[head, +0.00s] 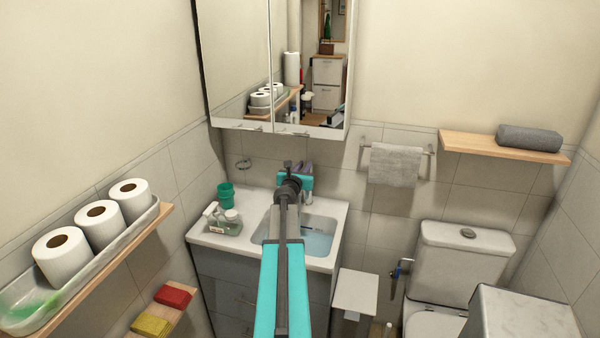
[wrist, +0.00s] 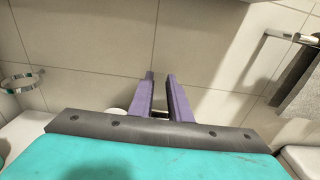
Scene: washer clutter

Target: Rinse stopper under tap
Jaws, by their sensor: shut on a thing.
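My gripper (wrist: 160,82) reaches over the back of the washbasin towards the tiled wall, its purple fingers a little apart. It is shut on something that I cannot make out. In the head view the gripper (head: 306,168) is above the back rim of the basin, partly behind my wrist. The basin (head: 328,262) has pale blue water in its bowl (head: 315,243). A small dark shape (head: 305,228) shows in the bowl, too small to name. I cannot make out the stopper in either view.
A green cup (head: 225,197) and a soap bottle set (head: 223,220) stand on the counter left of the bowl. A mirror cabinet (head: 240,60) hangs above.

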